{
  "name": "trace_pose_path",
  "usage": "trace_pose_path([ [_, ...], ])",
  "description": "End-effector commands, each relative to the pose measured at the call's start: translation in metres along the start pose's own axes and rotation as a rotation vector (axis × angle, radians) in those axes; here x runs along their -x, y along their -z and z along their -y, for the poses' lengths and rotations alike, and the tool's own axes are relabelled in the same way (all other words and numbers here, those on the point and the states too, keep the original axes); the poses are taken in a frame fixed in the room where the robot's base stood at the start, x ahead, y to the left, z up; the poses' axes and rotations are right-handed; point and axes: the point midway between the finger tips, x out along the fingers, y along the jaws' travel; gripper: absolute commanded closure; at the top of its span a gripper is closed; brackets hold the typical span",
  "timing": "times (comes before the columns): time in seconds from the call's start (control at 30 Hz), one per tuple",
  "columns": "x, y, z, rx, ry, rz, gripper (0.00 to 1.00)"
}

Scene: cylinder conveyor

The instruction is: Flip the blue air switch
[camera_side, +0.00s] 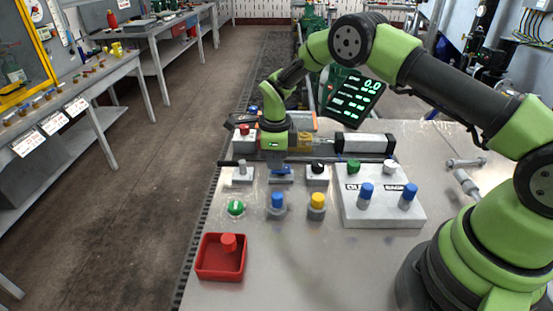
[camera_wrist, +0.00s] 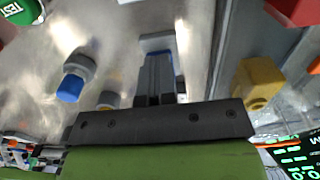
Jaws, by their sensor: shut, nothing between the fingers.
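The blue air switch (camera_side: 282,174) stands in the row of switches on the bench, with its blue body below the end of my arm. My gripper (camera_side: 279,161) points down right over it and partly covers it. In the wrist view, my gripper (camera_wrist: 158,60) has its two dark fingers together, with nothing seen between them. A flat pale plate with a blue-grey edge (camera_wrist: 157,42) shows just past the fingertips. Whether the fingers touch the switch, and which way its lever lies, cannot be told.
A grey switch (camera_side: 242,173) and a black switch (camera_side: 317,175) flank the blue one. In front are a green knob (camera_side: 235,208), a blue button (camera_side: 277,201) and a yellow button (camera_side: 318,201). A red box (camera_side: 220,263) and a white panel (camera_side: 385,213) stand nearby.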

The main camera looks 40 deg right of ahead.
Motion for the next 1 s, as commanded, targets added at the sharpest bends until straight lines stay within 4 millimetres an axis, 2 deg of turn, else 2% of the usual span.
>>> trace_pose_path([
  [0.03,-0.009,-0.002,-0.004,0.018,-0.002,0.002,1.00],
  [0.1,-0.011,-0.004,-0.004,0.019,-0.002,0.003,1.00],
  [0.37,-0.012,-0.002,-0.005,0.018,-0.007,-0.002,1.00],
  [0.73,-0.007,0.015,-0.004,0.012,-0.009,-0.010,1.00],
  [1.0,-0.007,0.017,-0.003,0.011,-0.010,-0.013,1.00],
])
